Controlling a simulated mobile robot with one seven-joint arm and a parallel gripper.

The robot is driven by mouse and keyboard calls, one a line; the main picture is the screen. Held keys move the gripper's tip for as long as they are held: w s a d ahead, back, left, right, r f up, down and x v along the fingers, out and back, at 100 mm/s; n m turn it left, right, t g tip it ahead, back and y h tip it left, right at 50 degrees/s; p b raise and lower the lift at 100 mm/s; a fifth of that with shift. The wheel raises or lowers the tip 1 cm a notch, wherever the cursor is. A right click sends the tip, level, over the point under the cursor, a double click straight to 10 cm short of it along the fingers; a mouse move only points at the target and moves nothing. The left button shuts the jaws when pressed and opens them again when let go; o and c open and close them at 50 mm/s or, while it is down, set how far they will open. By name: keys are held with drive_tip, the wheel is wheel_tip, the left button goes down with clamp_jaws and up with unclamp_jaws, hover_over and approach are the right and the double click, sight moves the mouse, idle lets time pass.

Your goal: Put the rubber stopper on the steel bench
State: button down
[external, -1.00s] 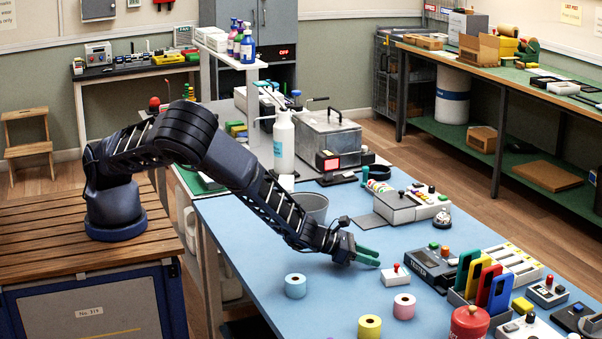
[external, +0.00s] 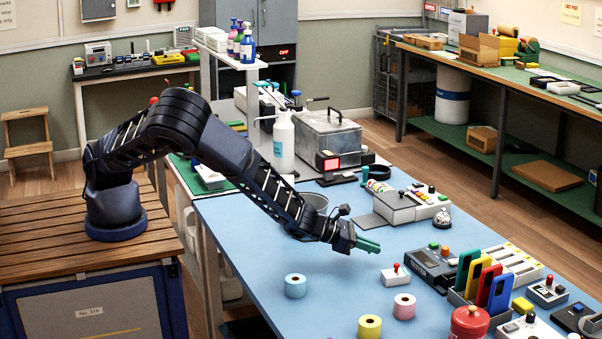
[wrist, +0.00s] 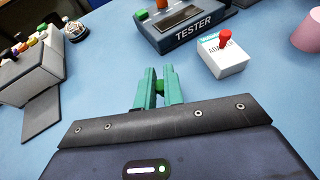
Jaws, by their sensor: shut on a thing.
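My gripper (external: 368,246) is over the blue-topped table (external: 250,224), its green fingers pointing right. In the wrist view my gripper (wrist: 158,88) is shut on a small green piece (wrist: 160,87), mostly hidden between the fingers. It looks like the rubber stopper, but its shape is hard to make out. The gripper appears a little above the tabletop.
A white box with a red knob (external: 395,274) and a tester (external: 432,265) lie to the right of the gripper. Tape rolls (external: 295,286) lie nearer the front.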

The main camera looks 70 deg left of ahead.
wheel_tip(320, 180, up, 17)
drive_tip(key=shift+f, duration=0.2)
